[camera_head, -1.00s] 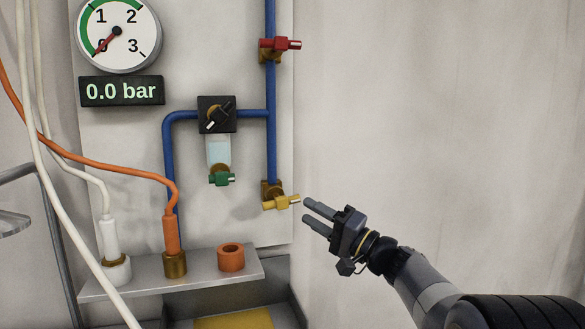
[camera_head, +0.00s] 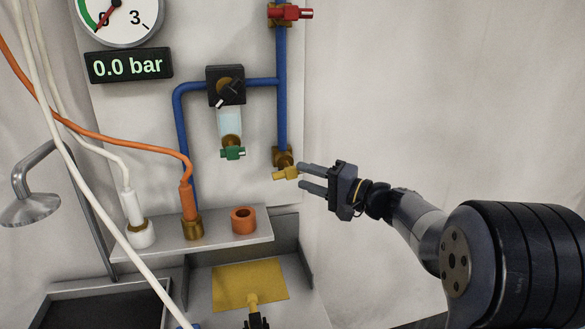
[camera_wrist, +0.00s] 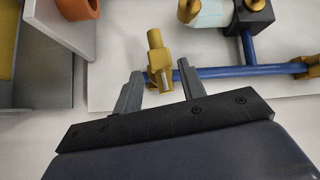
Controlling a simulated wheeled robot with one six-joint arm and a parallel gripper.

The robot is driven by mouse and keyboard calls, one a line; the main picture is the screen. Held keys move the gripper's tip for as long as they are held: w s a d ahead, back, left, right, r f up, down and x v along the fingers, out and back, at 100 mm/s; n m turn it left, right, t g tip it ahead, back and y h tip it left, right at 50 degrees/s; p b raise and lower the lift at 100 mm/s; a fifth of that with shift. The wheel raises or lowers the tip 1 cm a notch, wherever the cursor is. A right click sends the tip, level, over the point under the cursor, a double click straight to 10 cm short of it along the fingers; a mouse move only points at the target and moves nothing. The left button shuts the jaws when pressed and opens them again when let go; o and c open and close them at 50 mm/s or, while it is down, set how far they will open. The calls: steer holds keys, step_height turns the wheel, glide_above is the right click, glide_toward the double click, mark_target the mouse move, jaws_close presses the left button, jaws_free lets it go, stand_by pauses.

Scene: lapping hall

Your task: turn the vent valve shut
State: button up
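Three coloured valve handles show in the head view: a yellow one (camera_head: 286,173) at the lower end of the blue pipe, a red one (camera_head: 290,13) higher up, and a green one (camera_head: 233,153) under the clear bowl. I see no label telling which is the vent valve. The yellow handle lies crosswise to the vertical pipe. My gripper (camera_head: 302,175) is open just right of it. In the wrist view the yellow handle (camera_wrist: 155,42) stands in front of and between the spread fingers of my gripper (camera_wrist: 158,85). I cannot tell whether they touch it.
A dial gauge (camera_head: 116,18) and a display (camera_head: 129,65) reading 0.0 bar are upper left. A metal shelf (camera_head: 200,243) holds white and orange hose plugs and an orange ring (camera_head: 243,220). The wall right of the pipe is bare.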

mark_target(297, 174)
steer(key=shift+p+x, duration=0.35)
steer(key=shift+x, duration=1.95)
jaws_close()
